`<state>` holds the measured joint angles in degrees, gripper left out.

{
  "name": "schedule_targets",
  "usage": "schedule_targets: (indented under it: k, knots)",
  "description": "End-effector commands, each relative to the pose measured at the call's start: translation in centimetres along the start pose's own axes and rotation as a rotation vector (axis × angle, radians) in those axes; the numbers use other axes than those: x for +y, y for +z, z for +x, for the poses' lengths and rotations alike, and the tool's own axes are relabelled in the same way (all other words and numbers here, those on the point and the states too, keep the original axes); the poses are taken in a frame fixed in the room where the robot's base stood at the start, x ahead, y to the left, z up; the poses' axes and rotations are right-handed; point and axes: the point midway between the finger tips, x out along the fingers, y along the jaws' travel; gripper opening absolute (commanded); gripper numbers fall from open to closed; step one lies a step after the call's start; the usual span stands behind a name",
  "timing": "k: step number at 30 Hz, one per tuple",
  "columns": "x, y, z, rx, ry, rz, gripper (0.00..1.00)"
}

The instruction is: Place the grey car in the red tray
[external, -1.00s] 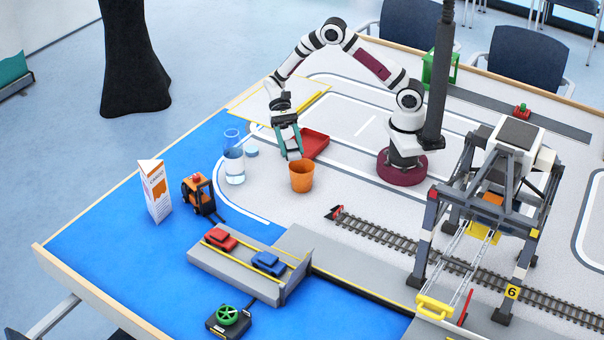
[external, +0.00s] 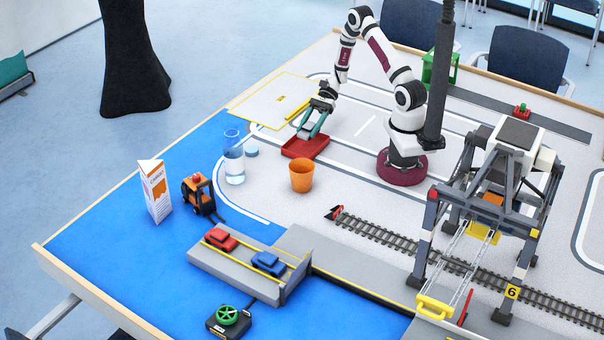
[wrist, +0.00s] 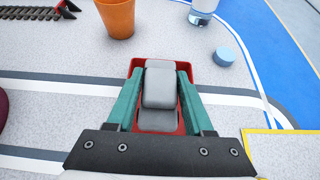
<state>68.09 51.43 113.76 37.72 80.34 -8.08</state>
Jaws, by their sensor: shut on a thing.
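My gripper (external: 309,133) is over the red tray (external: 297,152) in the external view, with its fingers pointing down toward it. In the wrist view the grey car (wrist: 160,88) lies between the two teal fingers, which are shut on its sides. The red tray (wrist: 150,64) shows behind and around the car, its far rim visible past the car. The gripper's body hides the near part of the tray in the wrist view. I cannot tell whether the car touches the tray floor.
An orange cup (external: 301,175) stands just in front of the tray. A glass of water (external: 234,165) and a blue cap (external: 252,151) are to its left. A yellow bar (external: 298,107) lies behind. The gantry crane (external: 490,200) stands at the right.

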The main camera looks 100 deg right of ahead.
Motion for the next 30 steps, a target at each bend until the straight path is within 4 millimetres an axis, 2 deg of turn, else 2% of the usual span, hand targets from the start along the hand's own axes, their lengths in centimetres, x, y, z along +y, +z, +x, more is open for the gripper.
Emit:
schedule_targets:
  k: [3, 9, 19, 20, 24, 25, 30]
  knots:
    - [-0.4, -0.4, 1.5, -0.001, 0.002, 0.001, 0.0]
    - [-0.4, -3.5, 3.3, 0.0, 0.0, 0.001, 0.0]
    - [-0.4, -3.8, 3.5, 0.0, 0.0, 0.0, 0.0]
    - [-0.4, -3.9, 3.5, 0.0, 0.0, 0.0, 0.54]
    - [-0.4, -3.8, 3.5, 0.0, 0.0, -0.001, 0.79]
    - [-0.4, -3.8, 3.5, 0.0, 0.0, -0.001, 0.82]
    - [-0.4, -3.8, 3.5, 0.0, 0.0, -0.001, 0.82]
